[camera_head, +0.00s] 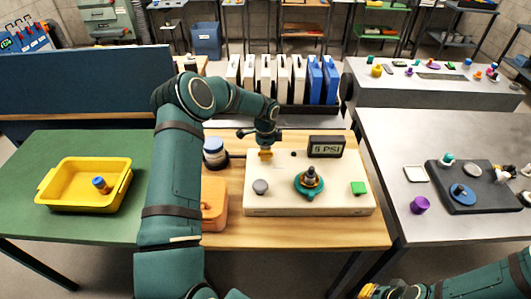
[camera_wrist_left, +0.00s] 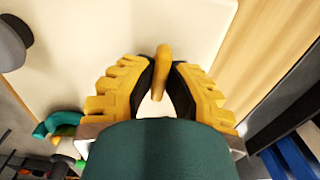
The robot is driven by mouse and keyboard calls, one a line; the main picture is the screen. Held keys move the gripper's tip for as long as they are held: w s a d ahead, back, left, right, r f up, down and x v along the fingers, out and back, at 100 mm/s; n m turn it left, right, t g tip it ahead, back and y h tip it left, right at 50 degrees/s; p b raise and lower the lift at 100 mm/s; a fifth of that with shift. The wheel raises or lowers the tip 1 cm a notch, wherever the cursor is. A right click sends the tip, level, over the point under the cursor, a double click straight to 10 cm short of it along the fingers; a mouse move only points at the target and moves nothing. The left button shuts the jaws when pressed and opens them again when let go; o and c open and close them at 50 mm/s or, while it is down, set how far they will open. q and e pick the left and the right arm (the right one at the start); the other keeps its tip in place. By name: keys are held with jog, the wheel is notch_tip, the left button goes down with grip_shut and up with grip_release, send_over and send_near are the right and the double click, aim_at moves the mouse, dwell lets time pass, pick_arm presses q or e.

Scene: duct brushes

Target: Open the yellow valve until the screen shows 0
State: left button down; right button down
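The yellow valve (camera_head: 265,154) is a small handle at the back left of a cream box (camera_head: 330,204). In the left wrist view its rounded yellow handle (camera_wrist_left: 163,62) stands between my fingertips. My left gripper (camera_wrist_left: 162,75) is nearly closed, with its black pads on both sides of the handle, and looks shut on it. In the head view the left gripper (camera_head: 265,148) reaches down over the valve and partly hides it. The dark screen (camera_head: 327,146) behind the box appears to read 5 PSI. My right gripper (camera_head: 382,291) shows only partly at the bottom edge; its fingertips are unclear.
The box also carries a grey knob (camera_head: 261,187), a teal round valve (camera_head: 310,184) and a green button (camera_head: 358,188). An orange container (camera_head: 214,203) and a blue-lidded jar (camera_head: 214,153) stand to its left. Binders line the back. The wooden table's front is clear.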

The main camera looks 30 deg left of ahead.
pick_arm(q)
jog(key=shift+n, duration=0.3)
jog(key=n+b, duration=0.1)
jog(key=n, duration=0.1)
jog(key=shift+n, duration=0.3)
jog(key=n+b, duration=0.1)
jog(key=n, duration=0.3)
jog(key=shift+n+b, duration=0.3)
jog(key=n, duration=0.4)
jog(key=shift+n+b, duration=0.3)
jog(key=shift+s+n, duration=0.1)
jog(key=shift+n, duration=2.1)
jog(key=c, duration=1)
grip_release()
